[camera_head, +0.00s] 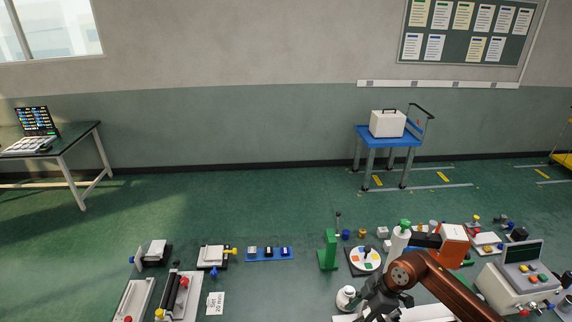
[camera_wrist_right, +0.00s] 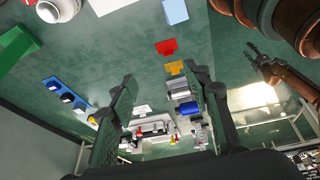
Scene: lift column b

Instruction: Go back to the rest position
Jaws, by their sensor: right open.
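My right arm comes in from the lower right in the head view, and its gripper (camera_head: 376,300) is low beside a white round-topped item (camera_head: 346,297). In the right wrist view the two fingers of my right gripper (camera_wrist_right: 164,80) stand wide apart with nothing between them. A second brown arm with a dark gripper (camera_wrist_right: 262,64) shows at the right of that view; it looks like my left one, and its finger state is unclear. My left gripper does not show in the head view.
A green stand (camera_head: 328,252), a disc with coloured parts (camera_head: 365,260), a white bottle (camera_head: 398,243), an orange-and-white block (camera_head: 453,244) and a control box (camera_head: 520,275) crowd around the right arm. A blue strip (camera_head: 269,254) lies left. The blue cart (camera_head: 390,138) stands farther back.

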